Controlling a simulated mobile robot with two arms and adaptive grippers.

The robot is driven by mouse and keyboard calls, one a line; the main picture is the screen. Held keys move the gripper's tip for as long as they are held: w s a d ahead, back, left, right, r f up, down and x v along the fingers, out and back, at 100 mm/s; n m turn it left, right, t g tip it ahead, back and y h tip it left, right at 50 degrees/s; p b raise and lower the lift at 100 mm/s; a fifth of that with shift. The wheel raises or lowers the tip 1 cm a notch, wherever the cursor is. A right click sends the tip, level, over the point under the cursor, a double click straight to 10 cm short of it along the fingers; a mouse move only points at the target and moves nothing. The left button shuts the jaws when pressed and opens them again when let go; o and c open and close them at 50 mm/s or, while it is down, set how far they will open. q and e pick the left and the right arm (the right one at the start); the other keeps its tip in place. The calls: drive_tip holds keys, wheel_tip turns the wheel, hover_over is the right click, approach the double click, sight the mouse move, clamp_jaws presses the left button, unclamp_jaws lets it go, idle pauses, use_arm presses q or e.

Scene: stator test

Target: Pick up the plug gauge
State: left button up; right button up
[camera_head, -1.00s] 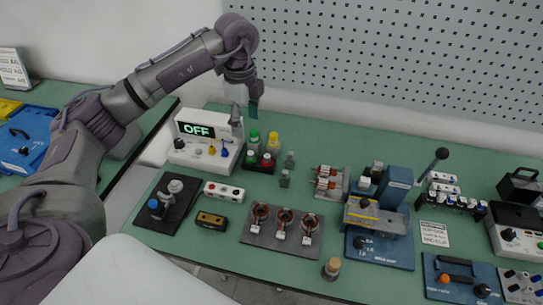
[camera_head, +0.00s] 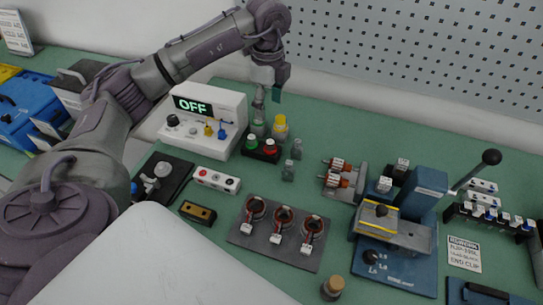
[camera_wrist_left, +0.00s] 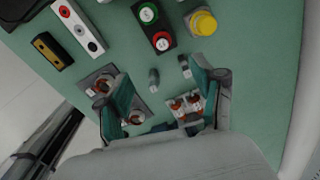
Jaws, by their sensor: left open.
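Two small grey upright pieces stand on the green table right of the button block: a nearer one (camera_head: 288,170) and a farther one (camera_head: 297,148). They look like the plug gauge, but I cannot tell which it is. In the left wrist view one grey piece (camera_wrist_left: 154,80) shows between the finger lines, and the other (camera_wrist_left: 185,66) lies close to the right finger. My left gripper (camera_head: 268,95) is open and empty, raised above the table behind these pieces. Its two teal fingers (camera_wrist_left: 160,72) show in the wrist view. My right gripper is not in view.
The tester reading OFF (camera_head: 205,120) and the red-green button block (camera_head: 262,148) with a yellow-topped part (camera_head: 280,127) stand left of the grey pieces. A plate with coil parts (camera_head: 245,235) lies nearer. A blue press (camera_head: 420,195) stands right. A corked jar (camera_head: 332,288) stands in front.

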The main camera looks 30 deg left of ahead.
sight(271, 142)
use_arm(q)
wheel_tip(271, 142, down, 9)
drive_tip(key=shift+p, duration=0.55)
wheel_tip(271, 142, down, 5)
drive_tip(key=shift+w+d+r+p, duration=0.15)
drive_tip(key=shift+p, duration=0.65)
drive_tip(key=shift+f, duration=0.45)
clamp_jaws()
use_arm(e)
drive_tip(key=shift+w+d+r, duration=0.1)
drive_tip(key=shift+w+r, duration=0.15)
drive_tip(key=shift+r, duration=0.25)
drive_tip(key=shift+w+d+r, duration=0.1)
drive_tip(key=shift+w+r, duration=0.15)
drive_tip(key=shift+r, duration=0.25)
